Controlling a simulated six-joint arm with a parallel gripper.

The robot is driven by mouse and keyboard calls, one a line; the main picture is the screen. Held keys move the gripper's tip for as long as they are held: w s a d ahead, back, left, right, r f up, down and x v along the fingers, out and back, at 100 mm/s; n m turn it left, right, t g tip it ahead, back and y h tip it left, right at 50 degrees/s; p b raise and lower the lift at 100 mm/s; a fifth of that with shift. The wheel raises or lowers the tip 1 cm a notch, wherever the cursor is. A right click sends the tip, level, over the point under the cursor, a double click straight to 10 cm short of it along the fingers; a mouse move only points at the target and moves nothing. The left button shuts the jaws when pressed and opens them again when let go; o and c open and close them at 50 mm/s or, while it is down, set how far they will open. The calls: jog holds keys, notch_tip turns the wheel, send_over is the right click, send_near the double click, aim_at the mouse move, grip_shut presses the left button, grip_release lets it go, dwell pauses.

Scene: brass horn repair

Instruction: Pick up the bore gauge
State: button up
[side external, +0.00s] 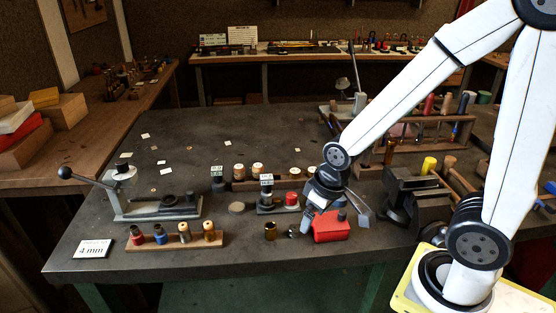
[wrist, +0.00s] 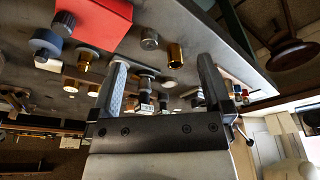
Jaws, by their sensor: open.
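A small upright dark instrument with a pale display (side external: 266,181), which looks like the bore gauge, stands on the bench near the middle. A similar display (side external: 217,172) stands farther left, so I cannot be certain which is the gauge. In the wrist view a display piece (wrist: 146,106) shows beyond and between my fingers, partly hidden by the gripper body. My gripper (side external: 337,214) is open and empty, to the right of the instrument and over the red box (side external: 331,228). Its two spread fingers also show in the wrist view (wrist: 161,64).
A brass cylinder (side external: 270,231) and a small metal part (side external: 293,231) stand left of the red box. A wooden rack (side external: 177,242) holds several plugs. A lever press (side external: 158,207) stands at left, a dark vise (side external: 418,205) at right.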

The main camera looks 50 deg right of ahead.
dwell(0.4)
jog(key=shift+c, duration=0.5)
jog(key=r+n+g, duration=0.2)
jog(key=n, duration=0.9)
send_over(267, 187)
jog(key=shift+s+d+f, duration=0.1)
jog(key=shift+d, duration=0.15)
jog(key=shift+w+d+n+g, duration=0.3)
jog(key=shift+w+n, duration=0.15)
jog(key=shift+n, duration=0.15)
jog(key=shift+w+a+f, duration=0.1)
jog(key=shift+f, duration=3.8)
